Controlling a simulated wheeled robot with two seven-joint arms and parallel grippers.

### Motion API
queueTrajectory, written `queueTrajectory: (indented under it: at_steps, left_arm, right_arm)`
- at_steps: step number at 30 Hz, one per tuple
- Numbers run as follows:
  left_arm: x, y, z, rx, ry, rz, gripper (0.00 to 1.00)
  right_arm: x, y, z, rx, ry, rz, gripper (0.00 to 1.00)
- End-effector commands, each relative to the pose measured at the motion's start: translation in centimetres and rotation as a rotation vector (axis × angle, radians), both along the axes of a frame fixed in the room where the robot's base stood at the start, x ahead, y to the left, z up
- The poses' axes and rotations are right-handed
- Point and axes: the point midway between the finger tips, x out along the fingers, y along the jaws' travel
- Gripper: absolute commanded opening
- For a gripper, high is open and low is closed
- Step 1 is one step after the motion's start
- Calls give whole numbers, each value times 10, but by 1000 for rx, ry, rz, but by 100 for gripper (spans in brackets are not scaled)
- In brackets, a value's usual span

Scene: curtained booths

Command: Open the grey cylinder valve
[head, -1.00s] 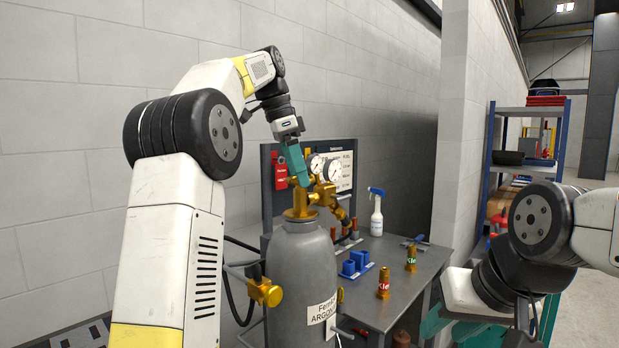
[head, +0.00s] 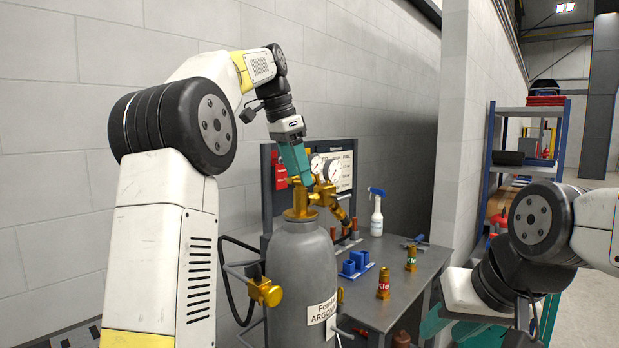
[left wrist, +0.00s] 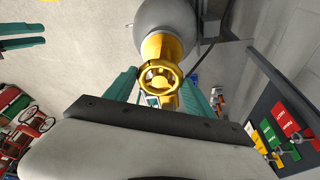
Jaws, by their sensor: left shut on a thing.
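The grey cylinder (head: 290,265) stands upright in the middle of the head view, with a label reading argon. A gold valve (head: 299,203) sits on its top. My left gripper (head: 304,178) reaches down onto the valve from above, and its teal fingers hide much of the top there. In the left wrist view the round gold handwheel (left wrist: 159,78) lies between the two teal fingers, and the gripper is shut on it. My right gripper (left wrist: 22,36) shows at the left wrist view's upper left edge, its two fingers apart and empty. In the head view my right arm mostly hides it.
Two round gauges (head: 332,171) sit close beside my left fingers. A wall stands behind. A blue shelf (head: 485,165) is at the right.

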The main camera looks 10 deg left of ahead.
Motion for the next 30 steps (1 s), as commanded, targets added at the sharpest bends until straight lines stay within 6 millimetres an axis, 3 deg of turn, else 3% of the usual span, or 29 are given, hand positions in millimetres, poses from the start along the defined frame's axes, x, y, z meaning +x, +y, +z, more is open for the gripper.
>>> queueTrajectory:
  at_steps: [12,21,30]
  left_arm:
    - [-1,-1,0,0,1,94,8]
    - [-2,-2,0,0,-1,375,8]
    - [-2,-1,0,0,0,398,8]
  right_arm:
    - [0,0,0,0,0,0,36]
    - [0,0,0,0,0,0,36]
    - [0,0,0,0,0,0,36]
